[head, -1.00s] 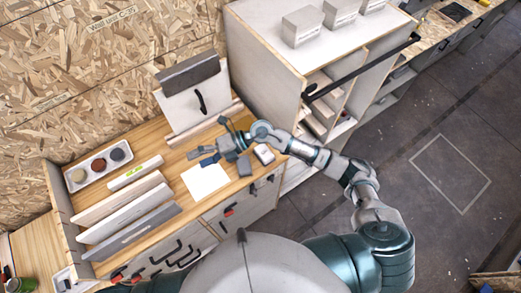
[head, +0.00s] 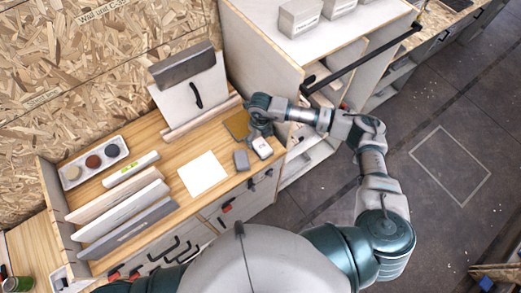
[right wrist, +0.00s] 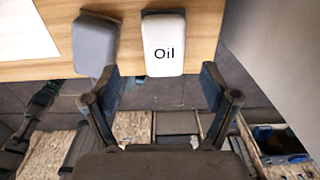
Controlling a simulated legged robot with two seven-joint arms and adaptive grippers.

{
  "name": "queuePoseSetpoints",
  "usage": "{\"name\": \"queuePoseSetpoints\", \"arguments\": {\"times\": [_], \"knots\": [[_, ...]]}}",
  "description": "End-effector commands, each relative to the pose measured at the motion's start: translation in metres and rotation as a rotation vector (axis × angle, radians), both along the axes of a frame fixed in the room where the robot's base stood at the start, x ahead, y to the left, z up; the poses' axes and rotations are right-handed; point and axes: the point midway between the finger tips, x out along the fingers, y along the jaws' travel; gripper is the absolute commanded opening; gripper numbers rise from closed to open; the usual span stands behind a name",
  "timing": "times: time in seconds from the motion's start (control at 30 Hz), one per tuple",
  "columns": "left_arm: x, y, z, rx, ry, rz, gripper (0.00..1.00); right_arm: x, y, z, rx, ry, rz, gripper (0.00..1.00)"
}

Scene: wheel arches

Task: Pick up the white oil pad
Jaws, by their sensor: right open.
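The white oil pad (head: 262,147) is a small block near the right end of the wooden bench. In the right wrist view, the white pad (right wrist: 164,50) shows the word "Oil" and a dark underside edge. My right gripper (right wrist: 157,80) is open and empty, its two fingers apart just short of the pad's near end, one toward each side. In the head view, my right gripper (head: 263,132) hangs above and just behind the pad, partly hiding that area. My left gripper is not in view.
A grey pad (head: 241,160) lies just left of the white one, with a small gap. A white sheet (head: 203,174) lies further left, and a brown square (head: 237,124) lies behind. A tall white cabinet (head: 268,50) stands to the right. Boards stand at the bench's left.

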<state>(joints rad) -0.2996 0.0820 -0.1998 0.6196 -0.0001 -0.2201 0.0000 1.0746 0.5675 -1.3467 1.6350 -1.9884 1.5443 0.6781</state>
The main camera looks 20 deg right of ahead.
Motion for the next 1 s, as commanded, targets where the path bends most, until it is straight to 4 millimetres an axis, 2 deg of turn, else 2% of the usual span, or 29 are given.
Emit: {"name": "queuePoseSetpoints", "arguments": {"times": [0.03,0.27,0.53,0.8,1.0], "knots": [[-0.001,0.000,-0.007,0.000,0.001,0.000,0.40,0.000,-0.001,-0.010,0.001,-0.001,-0.001,0.85],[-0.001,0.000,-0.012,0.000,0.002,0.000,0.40,0.000,0.000,-0.021,0.002,0.000,0.000,0.85],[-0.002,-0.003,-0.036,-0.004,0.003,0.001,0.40,-0.001,-0.001,-0.063,0.001,0.000,0.000,0.85],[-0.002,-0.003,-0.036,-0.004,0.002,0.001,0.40,-0.001,-0.002,-0.066,0.003,-0.001,0.000,0.85],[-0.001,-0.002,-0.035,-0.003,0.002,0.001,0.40,-0.001,-0.002,-0.066,0.002,0.000,0.000,0.35]]}}
